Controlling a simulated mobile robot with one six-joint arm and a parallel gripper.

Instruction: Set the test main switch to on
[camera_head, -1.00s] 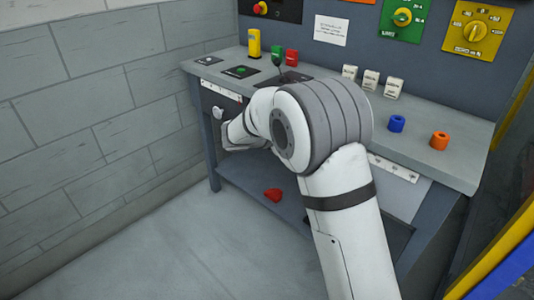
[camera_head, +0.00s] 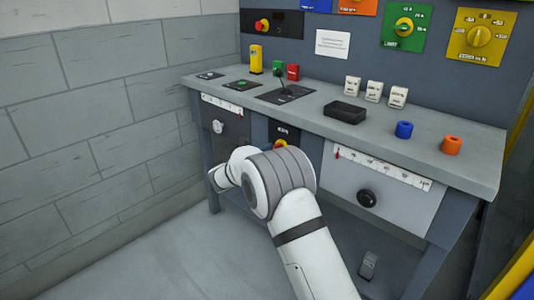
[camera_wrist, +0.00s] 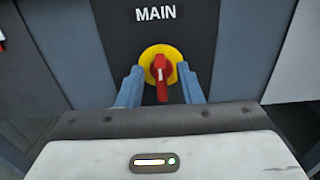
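The main switch is a yellow disc (camera_wrist: 173,56) with a red handle (camera_wrist: 161,72), below the label MAIN (camera_wrist: 155,13) in the wrist view. The handle stands about upright in the picture. My gripper (camera_wrist: 160,80) is open, with one blue-grey finger on each side of the handle; I cannot tell whether either touches it. In the head view, part of a red-and-yellow switch (camera_head: 281,143) shows on the bench front above my arm. My gripper is hidden behind my arm there.
The bench top (camera_head: 225,100) carries a black tray (camera_head: 345,112), a blue ring (camera_head: 404,129) and an orange ring (camera_head: 452,145). A drawer with a black knob (camera_head: 367,198) is right of my arm. Another red-and-yellow switch (camera_head: 263,26) is on the back panel.

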